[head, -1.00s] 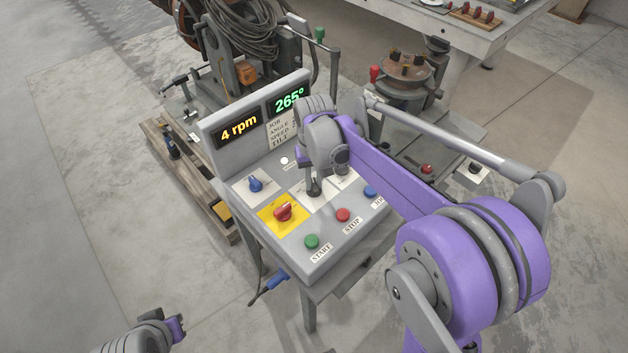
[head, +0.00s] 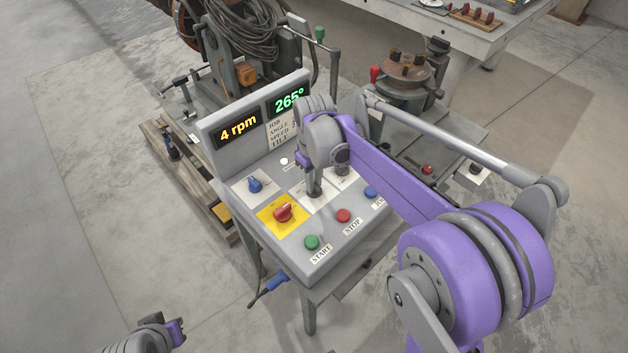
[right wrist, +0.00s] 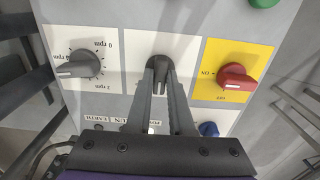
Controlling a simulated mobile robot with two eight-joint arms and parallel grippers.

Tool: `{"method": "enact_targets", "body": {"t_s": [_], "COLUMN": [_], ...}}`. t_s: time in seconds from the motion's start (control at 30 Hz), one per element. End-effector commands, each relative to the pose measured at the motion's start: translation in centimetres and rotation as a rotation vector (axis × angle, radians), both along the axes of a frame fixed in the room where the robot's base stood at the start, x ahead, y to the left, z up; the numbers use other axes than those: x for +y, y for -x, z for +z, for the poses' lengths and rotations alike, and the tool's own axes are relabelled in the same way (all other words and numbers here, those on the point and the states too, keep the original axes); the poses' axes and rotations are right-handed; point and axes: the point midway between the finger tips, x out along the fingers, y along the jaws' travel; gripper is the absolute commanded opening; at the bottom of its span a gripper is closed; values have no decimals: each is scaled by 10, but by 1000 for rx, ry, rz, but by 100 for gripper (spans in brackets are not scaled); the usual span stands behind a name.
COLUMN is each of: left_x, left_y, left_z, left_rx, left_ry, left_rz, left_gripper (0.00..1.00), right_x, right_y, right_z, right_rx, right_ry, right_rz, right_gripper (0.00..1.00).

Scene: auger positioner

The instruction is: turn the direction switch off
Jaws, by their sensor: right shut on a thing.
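The control box (head: 330,245) stands on a small table in the head view. My right gripper (head: 314,188) reaches down onto its white middle plate. In the right wrist view, the two fingers of this gripper (right wrist: 160,85) are shut on a dark knob (right wrist: 158,64) on that plate, which I take to be the direction switch. The fingers cover part of the knob, and I cannot read its marks or setting. My left gripper (head: 174,330) is at the lower left of the head view, away from the box; its jaw opening is unclear.
A red knob (head: 283,212) on a yellow plate is close beside the gripped knob, with a blue knob (head: 255,185) further left. Green (head: 311,241), red (head: 343,215) and blue buttons line the front edge. The displays (head: 237,129) read 4 rpm and 265°. A speed dial (right wrist: 78,66) shows in the wrist view.

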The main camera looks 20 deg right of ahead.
Motion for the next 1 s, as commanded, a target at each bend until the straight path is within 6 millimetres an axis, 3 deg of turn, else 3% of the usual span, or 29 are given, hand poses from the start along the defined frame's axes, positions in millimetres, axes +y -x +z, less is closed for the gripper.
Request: {"method": "enact_targets", "body": {"t_s": [0.3,0.33,0.5,0.83,1.0], "left_x": [0,0,0,0,0], "left_y": [0,0,0,0,-1], "left_z": [0,0,0,0,3], "left_rx": [0,0,0,0,-1], "left_ry": [0,0,0,0,0], "left_rz": [0,0,0,0,0], "left_gripper": [0,0,0,0,0], "right_x": [0,0,0,0,0], "right_y": [-1,-1,0,0,0], "right_z": [1,1,0,3,27], "right_rx": [-1,-1,-1,0,-1], "right_ry": [1,1,1,0,0], "right_rz": [1,1,0,0,0], "right_gripper": [0,22,50,50,50]}}
